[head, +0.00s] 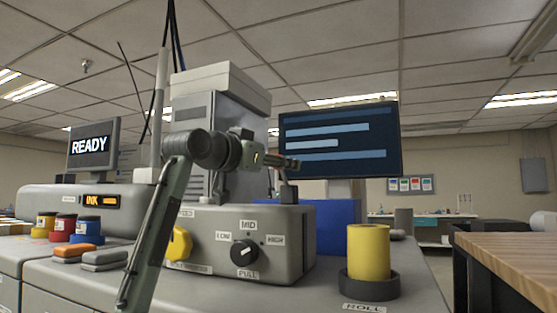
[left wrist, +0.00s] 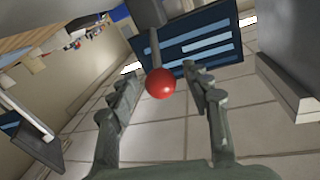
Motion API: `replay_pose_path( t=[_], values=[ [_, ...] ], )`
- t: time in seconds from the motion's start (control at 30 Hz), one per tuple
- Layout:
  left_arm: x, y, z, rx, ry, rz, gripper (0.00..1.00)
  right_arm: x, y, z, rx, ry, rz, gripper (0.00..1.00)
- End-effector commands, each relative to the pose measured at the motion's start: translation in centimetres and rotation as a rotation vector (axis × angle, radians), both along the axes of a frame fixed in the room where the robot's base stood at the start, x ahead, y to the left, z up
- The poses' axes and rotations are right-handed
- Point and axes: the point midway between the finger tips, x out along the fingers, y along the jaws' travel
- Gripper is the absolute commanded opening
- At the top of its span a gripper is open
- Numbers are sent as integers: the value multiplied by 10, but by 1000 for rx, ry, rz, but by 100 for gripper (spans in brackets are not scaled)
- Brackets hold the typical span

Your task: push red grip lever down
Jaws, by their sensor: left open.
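The red ball grip of the lever (left wrist: 160,83) shows in the left wrist view, at the end of a grey rod (left wrist: 155,48). My left gripper (left wrist: 158,85) is open, with one finger on each side of the red ball in the picture. I see gaps on both sides and cannot tell how deep the ball sits between the fingers. In the head view my left gripper (head: 292,162) is above the right part of the grey control box (head: 285,240), in front of the monitor. The red grip cannot be made out there. My right gripper is not in view.
The box has a black dial (head: 244,253) and a yellow part (head: 180,243). A yellow roll (head: 368,252) stands at the right. Several ink pots and a READY screen (head: 90,145) are at the left. A dark monitor (head: 340,140) stands behind. A wooden table (head: 515,255) is far right.

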Motion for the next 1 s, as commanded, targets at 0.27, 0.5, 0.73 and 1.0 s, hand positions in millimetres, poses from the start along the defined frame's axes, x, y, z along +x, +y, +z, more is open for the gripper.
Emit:
replay_pose_path(
  t=[0.27, 0.5, 0.73, 1.0],
  values=[
    [4, -2, 0, 0, -2, 1, 49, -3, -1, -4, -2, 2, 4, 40],
    [4, -2, 0, 0, -2, 1, 27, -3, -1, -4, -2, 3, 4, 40],
    [4, -2, 0, 0, -2, 1, 0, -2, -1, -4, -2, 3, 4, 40],
    [4, -2, 0, 0, -2, 1, 0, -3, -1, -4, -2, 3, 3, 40]
  ],
)
